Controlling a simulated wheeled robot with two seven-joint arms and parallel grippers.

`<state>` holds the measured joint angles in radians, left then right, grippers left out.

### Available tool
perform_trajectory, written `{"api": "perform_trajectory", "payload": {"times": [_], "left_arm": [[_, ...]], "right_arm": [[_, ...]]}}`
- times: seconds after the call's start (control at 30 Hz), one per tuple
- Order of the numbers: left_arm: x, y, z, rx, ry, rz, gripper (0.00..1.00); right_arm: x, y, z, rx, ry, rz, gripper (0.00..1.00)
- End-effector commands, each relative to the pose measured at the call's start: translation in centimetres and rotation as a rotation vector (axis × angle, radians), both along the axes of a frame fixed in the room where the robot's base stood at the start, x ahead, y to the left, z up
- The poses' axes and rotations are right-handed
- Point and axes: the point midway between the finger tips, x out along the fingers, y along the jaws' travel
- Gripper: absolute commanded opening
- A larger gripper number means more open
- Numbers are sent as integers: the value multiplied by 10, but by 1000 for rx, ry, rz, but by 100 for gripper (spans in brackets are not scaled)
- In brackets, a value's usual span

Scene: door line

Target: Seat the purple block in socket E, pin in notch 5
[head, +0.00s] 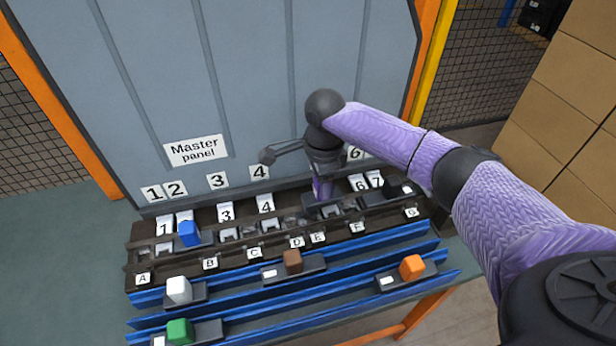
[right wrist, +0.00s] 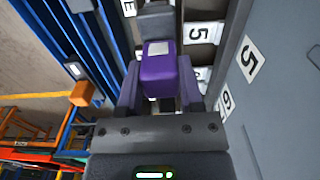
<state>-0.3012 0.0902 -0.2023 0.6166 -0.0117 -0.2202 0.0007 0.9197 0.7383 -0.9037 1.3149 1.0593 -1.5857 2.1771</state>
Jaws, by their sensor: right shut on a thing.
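My right gripper (head: 325,172) is shut on the purple block (head: 322,188), low over the dark socket rack (head: 190,262) near label E (head: 318,238). In the right wrist view the purple block (right wrist: 158,78) sits between the two fingers, with a dark grey piece just beyond it. Label E (right wrist: 101,8) shows at the top left there, and a plate marked 5 (right wrist: 199,33) stands to the block's right. The gripper hides the notch 5 plate in the head view. I cannot tell whether the block touches the socket or where its pin is. My left gripper is out of view.
A blue block (head: 189,233) stands in the rack near plate 2. White (head: 178,290), brown (head: 292,262), orange (head: 412,267) and green (head: 179,332) blocks sit on dark carriers along the blue rails (head: 350,278). The grey master panel (head: 240,90) rises behind the rack.

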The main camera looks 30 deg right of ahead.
Motion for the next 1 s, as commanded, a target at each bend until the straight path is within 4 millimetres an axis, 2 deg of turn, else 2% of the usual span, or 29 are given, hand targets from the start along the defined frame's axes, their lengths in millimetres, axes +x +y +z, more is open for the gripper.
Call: {"api": "perform_trajectory", "payload": {"times": [0.03, 0.27, 0.63, 1.0], "left_arm": [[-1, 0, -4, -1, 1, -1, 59], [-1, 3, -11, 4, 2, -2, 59], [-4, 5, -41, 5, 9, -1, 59], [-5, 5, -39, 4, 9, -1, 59]], "right_arm": [[0, -2, -6, -1, 0, -21, 0], [0, -4, -11, -2, -1, -36, 0], [0, -3, -36, -2, 0, -32, 0], [0, -3, -53, -1, 0, -32, 0]]}}
